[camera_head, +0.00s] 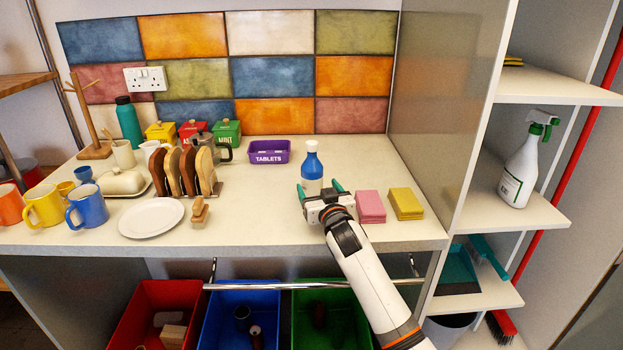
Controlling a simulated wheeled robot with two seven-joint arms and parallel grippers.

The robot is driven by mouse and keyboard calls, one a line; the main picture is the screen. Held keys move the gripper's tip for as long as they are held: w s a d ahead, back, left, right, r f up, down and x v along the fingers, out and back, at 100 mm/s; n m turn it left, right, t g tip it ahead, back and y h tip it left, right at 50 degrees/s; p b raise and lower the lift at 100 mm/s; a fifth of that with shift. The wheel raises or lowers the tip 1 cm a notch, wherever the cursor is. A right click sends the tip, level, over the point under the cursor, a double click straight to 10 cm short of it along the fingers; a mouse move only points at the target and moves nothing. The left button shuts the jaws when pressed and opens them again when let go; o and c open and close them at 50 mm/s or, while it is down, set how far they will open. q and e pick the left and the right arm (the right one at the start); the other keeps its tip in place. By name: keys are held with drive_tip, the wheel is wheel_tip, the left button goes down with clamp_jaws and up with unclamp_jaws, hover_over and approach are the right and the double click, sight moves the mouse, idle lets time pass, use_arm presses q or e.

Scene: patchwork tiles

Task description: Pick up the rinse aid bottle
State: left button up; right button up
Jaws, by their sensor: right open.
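The rinse aid bottle (312,170) appears to be the blue and white bottle standing upright on the counter, right of the middle; its label is too small to read. My right gripper (319,187) is open in front of it, with its teal fingertips on either side of the bottle's lower part. The gripper body hides the bottle's base. I cannot tell whether the fingers touch the bottle. My left gripper is not in view.
Pink sponges (370,206) and yellow sponges (406,203) lie right of the gripper. A purple tablets tub (269,151) stands left behind the bottle. A wooden brush (199,211), toast rack (187,172) and white plate (151,218) are left. A rail (270,286) runs below the counter.

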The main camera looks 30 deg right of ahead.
sight(310, 180)
drive_tip(key=shift+w+d, duration=0.2)
drive_tip(key=shift+w, duration=0.25)
drive_tip(key=x, duration=0.4)
drive_tip(key=shift+w+a+f, duration=0.1)
drive_tip(key=shift+w+a, duration=0.1)
drive_tip(key=shift+w, duration=0.25)
drive_tip(key=shift+w+d, duration=0.1)
drive_tip(key=shift+w, duration=0.15)
drive_tip(key=c, duration=1.2)
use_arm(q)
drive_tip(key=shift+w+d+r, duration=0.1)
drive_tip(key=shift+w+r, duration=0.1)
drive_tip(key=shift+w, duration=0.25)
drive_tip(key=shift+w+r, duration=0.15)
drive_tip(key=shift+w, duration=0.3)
use_arm(e)
drive_tip(key=shift+c, duration=0.9)
